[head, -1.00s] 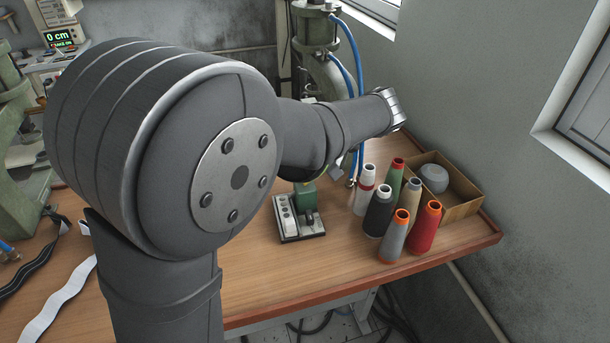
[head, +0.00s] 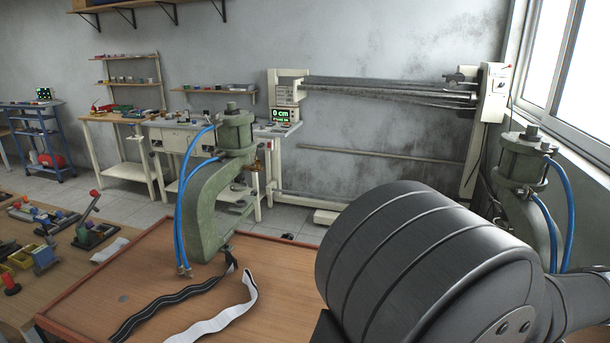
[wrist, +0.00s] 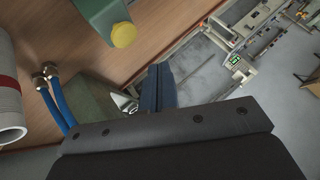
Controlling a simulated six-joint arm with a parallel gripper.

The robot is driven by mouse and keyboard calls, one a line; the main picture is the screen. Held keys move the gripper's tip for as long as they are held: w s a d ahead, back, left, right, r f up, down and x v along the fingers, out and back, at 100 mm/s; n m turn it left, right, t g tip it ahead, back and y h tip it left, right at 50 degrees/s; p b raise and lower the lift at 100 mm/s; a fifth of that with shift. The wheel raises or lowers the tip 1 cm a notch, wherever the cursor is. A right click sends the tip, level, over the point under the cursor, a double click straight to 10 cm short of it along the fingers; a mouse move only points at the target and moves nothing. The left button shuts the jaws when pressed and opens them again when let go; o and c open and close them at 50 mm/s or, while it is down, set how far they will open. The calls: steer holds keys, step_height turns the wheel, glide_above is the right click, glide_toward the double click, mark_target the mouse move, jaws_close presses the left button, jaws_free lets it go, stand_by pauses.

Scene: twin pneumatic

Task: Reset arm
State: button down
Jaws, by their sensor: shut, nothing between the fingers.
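My arm (head: 430,265) fills the lower right of the head view, dark grey with ribbed bands. My gripper is outside the head view. In the wrist view my gripper (wrist: 160,76) shows as two dark blue fingers pressed together, with nothing between them. A green block with a yellow cap (wrist: 124,35) is above and left of the fingers.
A green pneumatic press (head: 215,200) stands on the wooden table at left; a second press (head: 525,180) stands behind my arm. A black strip (head: 165,305) and a white strip (head: 235,305) lie on the table. A side bench (head: 40,262) holds small tools.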

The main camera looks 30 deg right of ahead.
step_height(320, 180, up, 5)
stand_by(0.3)
steer(key=shift+f, duration=0.15)
steer(key=shift+a+f, duration=0.1)
steer(key=shift+f, duration=2.45)
steer(key=shift+d+r, duration=0.2)
steer(key=shift+r, duration=0.15)
steer(key=s+a+r+n+g+h, duration=0.1)
steer(key=s+a+r+g, duration=0.15)
steer(key=r, duration=0.25)
steer(key=s+a+r+n+g+h, duration=0.1)
steer(key=s+a+r+g, duration=0.15)
steer(key=r, duration=0.35)
steer(key=shift+g, duration=0.4)
steer(key=shift+w+a+x, duration=0.15)
steer(key=shift+x, duration=1)
steer(key=shift+w+a+x, duration=0.1)
steer(key=shift+w+x, duration=0.05)
steer(key=shift+x, duration=1)
